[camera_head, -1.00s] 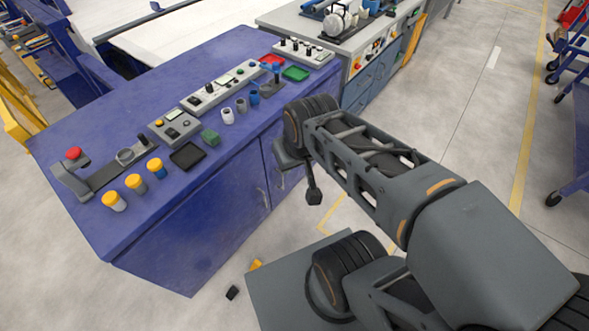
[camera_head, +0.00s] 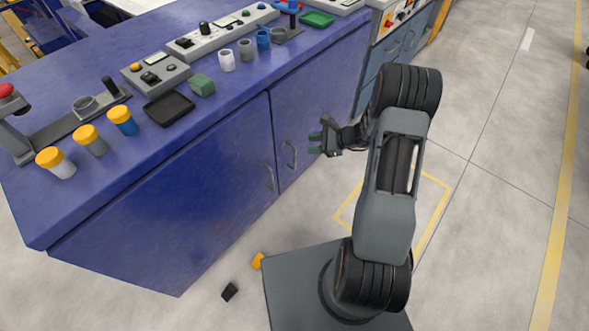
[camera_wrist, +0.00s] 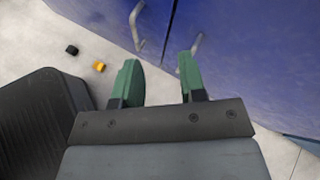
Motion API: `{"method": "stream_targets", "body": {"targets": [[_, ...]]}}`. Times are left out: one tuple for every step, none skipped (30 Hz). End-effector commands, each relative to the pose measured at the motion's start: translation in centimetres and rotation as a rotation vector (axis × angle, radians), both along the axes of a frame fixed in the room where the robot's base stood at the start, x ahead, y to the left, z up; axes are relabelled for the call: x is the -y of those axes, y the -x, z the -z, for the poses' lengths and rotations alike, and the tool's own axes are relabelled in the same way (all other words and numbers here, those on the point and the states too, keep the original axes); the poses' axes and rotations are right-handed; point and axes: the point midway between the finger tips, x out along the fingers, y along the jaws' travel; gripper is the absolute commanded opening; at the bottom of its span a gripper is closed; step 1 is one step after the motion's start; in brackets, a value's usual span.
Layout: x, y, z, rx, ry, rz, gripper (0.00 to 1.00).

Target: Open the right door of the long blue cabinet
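The long blue cabinet (camera_head: 180,200) stands at the left of the head view with both doors shut. Its right door (camera_head: 318,95) carries a grey vertical handle (camera_head: 291,155) near the seam between the doors. The left door's handle (camera_head: 270,179) is just left of the seam. My gripper (camera_head: 316,142) is in front of the right door, a little right of its handle and apart from it. In the wrist view my gripper (camera_wrist: 161,80) has its two green fingers spread, with nothing between them. Beyond the fingertips are the right door's handle (camera_wrist: 188,54) and the left door's handle (camera_wrist: 136,24).
The cabinet top holds yellow-capped jars (camera_head: 90,140), a black tray (camera_head: 168,107), control boxes (camera_head: 155,75) and several cups. A black piece (camera_head: 229,292) and a yellow piece (camera_head: 258,261) lie on the floor near my base. A grey-blue cabinet (camera_head: 405,40) adjoins at right. Floor farther right is clear.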

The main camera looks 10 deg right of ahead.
Motion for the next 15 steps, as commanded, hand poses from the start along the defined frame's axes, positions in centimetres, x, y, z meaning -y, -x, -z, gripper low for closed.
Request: {"method": "stream_targets", "body": {"targets": [[1.0, -0.4, 4.3, -0.033, -0.053, 0.076, 0.38], [1.5, -0.7, 5.6, -0.047, -0.079, 0.118, 0.38], [2.1, -0.9, 7.3, -0.063, -0.110, 0.167, 0.38], [2.6, -1.1, 8.4, -0.072, -0.130, 0.201, 0.38], [3.0, -1.2, 9.5, -0.083, -0.149, 0.232, 0.38], [3.5, -1.4, 10.6, -0.094, -0.171, 0.269, 0.38], [3.7, -1.4, 11.4, -0.100, -0.184, 0.290, 0.38], [4.0, -1.5, 12.0, -0.107, -0.196, 0.311, 0.38], [4.3, -1.5, 12.7, -0.114, -0.210, 0.333, 0.38], [4.4, -1.6, 13.2, -0.116, -0.218, 0.347, 0.38], [4.5, -1.7, 13.5, -0.119, -0.224, 0.357, 0.38], [4.5, -1.8, 14.0, -0.122, -0.229, 0.368, 0.38], [4.4, -2.0, 14.2, -0.123, -0.233, 0.372, 0.38], [4.2, -2.2, 14.5, -0.124, -0.235, 0.376, 0.38], [3.9, -2.5, 14.7, -0.125, -0.237, 0.378, 0.38]]}}
